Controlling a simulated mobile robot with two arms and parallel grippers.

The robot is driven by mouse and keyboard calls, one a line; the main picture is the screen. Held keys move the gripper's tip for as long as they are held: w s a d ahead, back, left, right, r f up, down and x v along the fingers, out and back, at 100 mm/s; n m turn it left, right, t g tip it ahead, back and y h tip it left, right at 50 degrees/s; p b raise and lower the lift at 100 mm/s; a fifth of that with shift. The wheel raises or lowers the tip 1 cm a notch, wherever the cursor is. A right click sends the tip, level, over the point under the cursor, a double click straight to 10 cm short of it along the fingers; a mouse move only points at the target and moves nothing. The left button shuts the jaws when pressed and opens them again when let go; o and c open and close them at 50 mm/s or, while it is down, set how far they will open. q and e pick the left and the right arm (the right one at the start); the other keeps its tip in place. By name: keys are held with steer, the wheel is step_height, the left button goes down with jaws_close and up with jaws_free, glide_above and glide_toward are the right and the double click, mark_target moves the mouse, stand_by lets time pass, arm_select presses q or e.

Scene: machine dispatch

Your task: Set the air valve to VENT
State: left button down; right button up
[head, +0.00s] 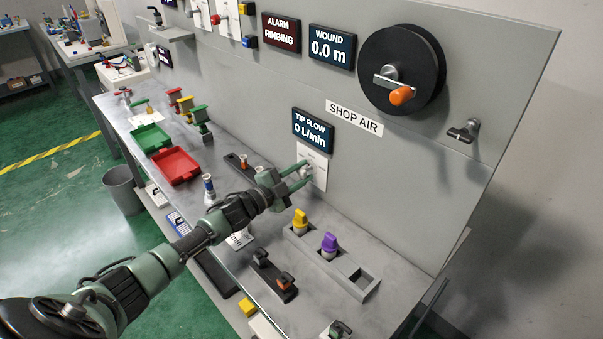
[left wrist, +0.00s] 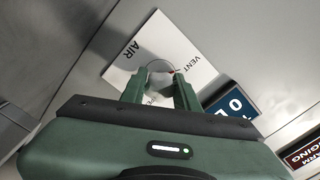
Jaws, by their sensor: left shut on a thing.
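The air valve is a round pale knob (left wrist: 160,68) on a white plate in the left wrist view. The plate (left wrist: 152,32) has the words AIR and VENT; a third label is partly hidden. A small red mark shows at the knob's edge on the VENT side; the exact setting is hard to tell. In the head view the plate (head: 320,171) is on the grey panel below the TIP FLOW display (head: 313,129), which reads 0 L/min. My left gripper (head: 303,174) is shut on the knob, its fingers (left wrist: 160,90) on either side. My right gripper is not seen.
The bench below holds a grey rack (head: 362,294) with yellow (head: 300,222) and purple (head: 329,243) pieces, and red (head: 176,166) and green (head: 150,138) trays. A reel (head: 402,70) with an orange handle and a tap (head: 464,131) are on the panel at the right.

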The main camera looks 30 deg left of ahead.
arm_select(q)
steer(key=shift+f, duration=0.1)
steer(key=c, duration=1.1)
jaws_free()
steer(key=shift+o, duration=0.2)
steer(key=shift+a, duration=0.1)
steer(key=b+v, duration=0.1)
steer(key=v, duration=0.6)
steer(key=shift+f, duration=0.1)
steer(key=shift+s+a+b, duration=0.1)
steer(key=shift+s+b, duration=0.2)
steer(key=shift+s, duration=0.15)
